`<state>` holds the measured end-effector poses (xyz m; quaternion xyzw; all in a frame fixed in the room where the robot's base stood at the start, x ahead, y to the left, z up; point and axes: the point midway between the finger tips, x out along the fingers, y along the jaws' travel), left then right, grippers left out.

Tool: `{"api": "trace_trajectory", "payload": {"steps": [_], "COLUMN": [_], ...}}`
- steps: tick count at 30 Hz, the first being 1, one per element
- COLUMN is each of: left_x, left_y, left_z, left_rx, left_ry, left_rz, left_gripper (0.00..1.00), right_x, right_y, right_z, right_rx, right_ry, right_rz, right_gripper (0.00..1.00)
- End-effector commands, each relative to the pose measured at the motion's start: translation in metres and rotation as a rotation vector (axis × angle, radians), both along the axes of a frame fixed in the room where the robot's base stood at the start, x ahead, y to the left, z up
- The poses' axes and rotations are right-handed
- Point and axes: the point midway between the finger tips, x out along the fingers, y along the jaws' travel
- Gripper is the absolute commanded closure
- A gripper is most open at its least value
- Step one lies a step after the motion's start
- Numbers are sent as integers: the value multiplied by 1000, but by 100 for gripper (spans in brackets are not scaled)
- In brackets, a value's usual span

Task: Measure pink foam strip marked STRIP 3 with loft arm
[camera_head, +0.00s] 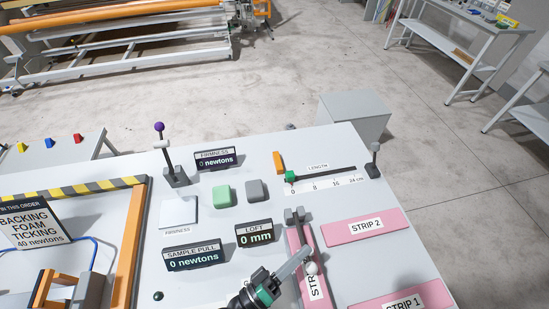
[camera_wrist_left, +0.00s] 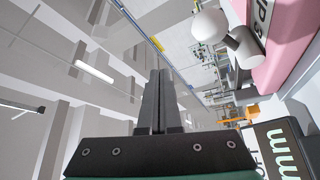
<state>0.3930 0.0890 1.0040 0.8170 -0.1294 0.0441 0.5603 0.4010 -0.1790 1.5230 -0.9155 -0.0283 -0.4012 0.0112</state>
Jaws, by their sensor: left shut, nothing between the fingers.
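The pink foam strip marked STRIP 3 (camera_head: 296,244) lies partly hidden at the front of the table, its label cut off by the loft arm and my gripper. The loft arm has a grey hinge block (camera_head: 295,215) at the strip's far end and a white ball knob (camera_head: 312,268) over the strip. The knob (camera_wrist_left: 210,25) and a grey cylinder (camera_wrist_left: 244,46) show large in the wrist view. The loft display (camera_head: 255,234) reads 0 mm. My left gripper (camera_head: 307,252) is shut and empty, its fingertips close to the arm and knob; contact is unclear. My right gripper is out of view.
Pink STRIP 2 (camera_head: 366,227) and STRIP 1 (camera_head: 404,302) lie to the right. The length gauge (camera_head: 320,183), green block (camera_head: 222,196), grey block (camera_head: 255,191) and firmness lever (camera_head: 172,165) stand behind. The sample pull display (camera_head: 195,255) is left of the loft display.

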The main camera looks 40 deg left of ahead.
Motion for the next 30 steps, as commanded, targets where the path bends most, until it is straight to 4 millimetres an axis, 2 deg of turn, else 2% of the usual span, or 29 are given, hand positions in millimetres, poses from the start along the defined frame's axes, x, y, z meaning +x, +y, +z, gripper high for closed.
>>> {"api": "trace_trajectory", "payload": {"steps": [24, 27, 30], "left_x": [-1, -6, -21], "left_y": [-4, -3, -1], "left_z": [-3, -5, -8], "left_rx": [-1, 1, 2], "left_ry": [1, 3, 4], "left_rz": [-1, -1, -3], "left_gripper": [100, 100, 100], "right_x": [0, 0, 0], "right_y": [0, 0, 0], "right_z": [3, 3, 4], "right_rx": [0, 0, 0], "right_ry": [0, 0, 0], "right_rz": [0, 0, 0], "right_gripper": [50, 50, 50]}}
